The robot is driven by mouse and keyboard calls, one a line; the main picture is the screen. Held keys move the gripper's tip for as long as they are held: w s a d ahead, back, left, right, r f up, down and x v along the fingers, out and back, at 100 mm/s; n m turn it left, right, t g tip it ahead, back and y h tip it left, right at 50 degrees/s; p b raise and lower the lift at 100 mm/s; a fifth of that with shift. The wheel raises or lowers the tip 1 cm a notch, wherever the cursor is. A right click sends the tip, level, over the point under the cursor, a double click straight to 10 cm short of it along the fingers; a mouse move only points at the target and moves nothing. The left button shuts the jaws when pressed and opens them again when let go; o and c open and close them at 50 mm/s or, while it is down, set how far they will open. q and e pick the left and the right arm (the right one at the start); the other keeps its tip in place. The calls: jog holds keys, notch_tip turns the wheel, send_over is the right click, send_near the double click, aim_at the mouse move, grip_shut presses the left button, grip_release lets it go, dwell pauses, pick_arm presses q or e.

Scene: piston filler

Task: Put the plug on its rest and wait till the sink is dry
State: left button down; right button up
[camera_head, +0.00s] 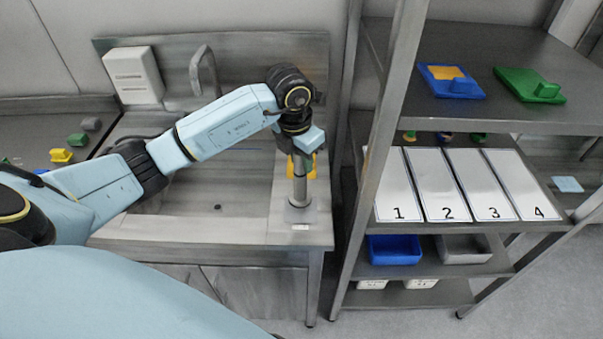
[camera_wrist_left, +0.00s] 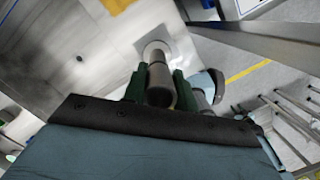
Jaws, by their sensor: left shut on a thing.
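The plug (camera_head: 299,188) is a grey metal upright tube at the right side of the sink. Its lower end is at the square plate of its rest (camera_head: 300,213) on the sink's right deck; it also shows in the left wrist view (camera_wrist_left: 156,46). Whether the plug fully bears on the rest is hard to tell. My left gripper (camera_head: 301,156) is shut on the plug's upper part, with green fingers on both sides of the tube (camera_wrist_left: 160,82) in the left wrist view. The sink basin (camera_head: 190,223) shows a bare drain hole (camera_head: 217,207); any thin water film cannot be told.
A tap (camera_head: 205,68) and white dispenser (camera_head: 133,75) stand behind the sink. To the right is a metal shelf rack (camera_head: 384,110) with numbered white panels (camera_head: 445,182), a blue bin (camera_head: 394,250) and a grey bin (camera_head: 465,248). Small coloured blocks (camera_head: 62,155) lie left.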

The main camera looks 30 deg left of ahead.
aim_at(302, 171)
pick_arm(q)
jog(key=shift+f, duration=2)
jog(key=shift+f, duration=0.2)
jog(key=c, duration=1.1)
grip_release()
jog(key=shift+r, duration=0.1)
jog(key=shift+r, duration=0.3)
jog(key=r, duration=0.3)
jog(key=s+r, duration=0.1)
jog(key=r, duration=0.7)
jog(key=shift+s+a+r+b, duration=0.2)
jog(key=shift+s+b, duration=0.1)
jog(key=shift+s, duration=0.1)
